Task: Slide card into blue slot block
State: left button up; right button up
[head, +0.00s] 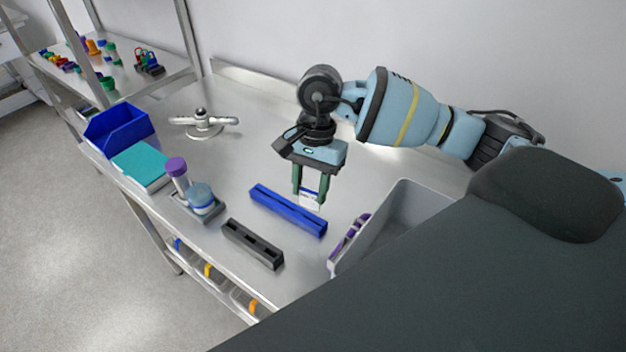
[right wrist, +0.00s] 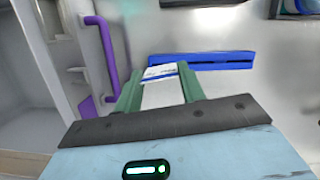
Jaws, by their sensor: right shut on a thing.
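The blue slot block (head: 287,210) lies on the steel table in the middle of the head view. It also shows beyond the fingers in the right wrist view (right wrist: 213,60). My right gripper (head: 309,197) is shut on a small white card (head: 310,195) with a blue marking. It points downward, and the card hangs between its green fingertips, near the block's far side in the picture. The card also shows at the fingertips in the right wrist view (right wrist: 160,72). I cannot tell the exact height of the card above the table. My left gripper is not in view.
A black slotted block (head: 252,243) lies in front of the blue one.

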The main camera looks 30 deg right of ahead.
aim_at(310, 222)
jog(key=shift+w+d+r+m, duration=0.15)
jog(key=shift+w+d+m, duration=0.1)
jog(key=shift+d+m, duration=0.5)
jog(key=shift+a, duration=0.25)
jog(key=shift+d+x, duration=0.15)
jog(key=shift+x, duration=0.55)
jog(key=shift+d+x, duration=0.1)
jog(key=shift+x, duration=0.55)
jog(key=shift+w+f+b, duration=0.15)
jog(key=shift+f+b, duration=0.3)
jog(key=shift+f, duration=0.8)
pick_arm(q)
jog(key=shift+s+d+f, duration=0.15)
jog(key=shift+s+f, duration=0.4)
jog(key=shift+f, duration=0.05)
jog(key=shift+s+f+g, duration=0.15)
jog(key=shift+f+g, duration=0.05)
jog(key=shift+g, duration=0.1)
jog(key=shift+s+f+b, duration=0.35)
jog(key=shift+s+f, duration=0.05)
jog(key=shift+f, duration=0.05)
pick_arm(e)
jog(key=shift+f, duration=0.65)
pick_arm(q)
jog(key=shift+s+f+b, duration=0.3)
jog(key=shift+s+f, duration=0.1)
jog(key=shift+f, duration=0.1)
pick_arm(e)
jog(key=shift+f, duration=0.65)
